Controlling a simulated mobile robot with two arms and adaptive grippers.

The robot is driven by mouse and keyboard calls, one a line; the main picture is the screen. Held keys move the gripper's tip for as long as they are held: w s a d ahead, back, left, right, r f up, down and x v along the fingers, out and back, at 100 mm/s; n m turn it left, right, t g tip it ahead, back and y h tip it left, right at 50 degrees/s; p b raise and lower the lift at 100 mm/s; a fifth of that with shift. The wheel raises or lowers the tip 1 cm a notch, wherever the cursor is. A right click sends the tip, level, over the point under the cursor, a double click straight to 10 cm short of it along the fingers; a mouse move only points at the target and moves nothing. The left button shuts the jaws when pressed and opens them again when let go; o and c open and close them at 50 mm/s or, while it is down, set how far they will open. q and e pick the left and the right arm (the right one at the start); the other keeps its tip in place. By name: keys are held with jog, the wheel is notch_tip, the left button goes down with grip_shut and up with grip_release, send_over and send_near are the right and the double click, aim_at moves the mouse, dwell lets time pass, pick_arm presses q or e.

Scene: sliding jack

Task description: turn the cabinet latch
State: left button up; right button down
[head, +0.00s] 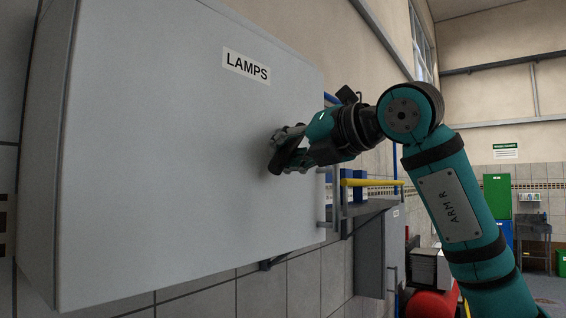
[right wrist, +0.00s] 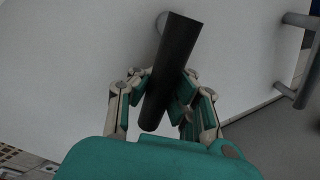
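The grey cabinet (head: 170,150) labelled LAMPS fills the left of the head view, its door closed. Its latch is a black bar (head: 283,160) standing at the right part of the door, tilted in the picture. In the right wrist view the latch (right wrist: 168,70) runs at a slant between the fingers, its upper end leaning right. My right gripper (head: 292,148) is at the latch. In the right wrist view its fingers (right wrist: 163,97) lie close against both sides of the bar and look shut on it. My left gripper is not in view.
A yellow rail (head: 370,182) and a grey shelf (head: 372,212) stand right of the cabinet. A grey bar handle (right wrist: 297,55) shows at the right of the right wrist view. A red cylinder (head: 430,303) is lower right. Open floor lies further back.

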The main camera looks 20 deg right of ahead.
aim_at(262, 139)
jog(key=shift+s+r+m, duration=0.2)
jog(key=shift+r+m, duration=0.25)
jog(key=shift+m, duration=0.05)
jog(key=shift+a+r+m+g+y, duration=0.35)
jog(key=shift+r+m, duration=0.15)
jog(key=shift+m, duration=0.6)
jog(key=shift+s+a+r+m+g+y, duration=0.15)
jog(key=shift+r+m, duration=0.25)
jog(key=shift+m, duration=0.3)
jog(key=shift+a+r+m+g+y, duration=0.1)
jog(key=shift+r+m, duration=0.25)
jog(key=shift+m, duration=0.35)
jog(key=shift+d+r, duration=0.1)
jog(key=c, duration=1.6)
grip_release()
jog(key=shift+c, duration=0.2)
jog(key=o, duration=0.5)
jog(key=shift+s+d, duration=0.2)
jog(key=shift+d, duration=0.05)
jog(key=shift+w+a+f, duration=0.1)
jog(key=shift+a+f, duration=0.1)
jog(key=shift+f, duration=0.05)
jog(key=v, duration=1.2)
jog(key=shift+d+r, duration=0.1)
jog(key=shift+r, duration=0.05)
